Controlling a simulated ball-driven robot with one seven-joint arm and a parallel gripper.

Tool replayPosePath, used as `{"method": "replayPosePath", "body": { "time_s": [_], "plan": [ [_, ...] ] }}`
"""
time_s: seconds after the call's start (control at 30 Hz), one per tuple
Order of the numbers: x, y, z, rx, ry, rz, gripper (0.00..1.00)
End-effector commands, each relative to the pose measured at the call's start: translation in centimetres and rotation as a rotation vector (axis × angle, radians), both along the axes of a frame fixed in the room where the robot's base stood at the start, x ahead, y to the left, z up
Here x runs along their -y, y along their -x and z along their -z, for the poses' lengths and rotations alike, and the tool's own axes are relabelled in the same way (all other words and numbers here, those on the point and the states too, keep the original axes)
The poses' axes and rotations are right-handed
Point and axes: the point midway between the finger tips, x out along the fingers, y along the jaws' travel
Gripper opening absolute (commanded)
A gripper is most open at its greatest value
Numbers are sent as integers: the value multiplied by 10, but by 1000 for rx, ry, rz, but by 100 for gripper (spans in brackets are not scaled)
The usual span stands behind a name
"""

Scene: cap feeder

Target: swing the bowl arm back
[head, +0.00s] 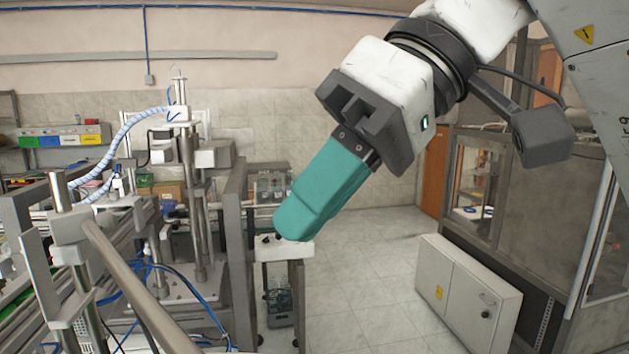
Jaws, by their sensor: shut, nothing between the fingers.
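My gripper (293,222) reaches down and left from the upper right, its teal fingers shut together with nothing visible between them. Its tips appear in front of a small white stand with dark knobs (272,253), but I cannot tell whether they touch. A thick grey metal tube (131,278) slopes from a clamp block on a post at the lower left to the bottom edge. It may be the bowl arm, but I cannot be sure. It is apart from my gripper in the picture. No bowl is clearly visible.
A machine frame with metal posts (195,230), blue air tubes and a white ribbed hose (118,148) fills the left. A light grey cabinet (466,296) stands on the floor at right, before a glazed enclosure (478,180). The tiled floor (375,270) between is clear.

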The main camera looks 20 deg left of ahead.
Motion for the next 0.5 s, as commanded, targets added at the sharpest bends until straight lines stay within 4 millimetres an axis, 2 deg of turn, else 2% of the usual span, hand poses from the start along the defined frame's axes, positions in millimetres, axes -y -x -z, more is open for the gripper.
{"method": "replayPosePath", "body": {
  "time_s": [0.3, 0.5],
  "plan": [
    [-37, 17, 49, 0, 1, -2, 0],
    [-48, 41, 41, 3, 0, -1, 0]
  ]
}}
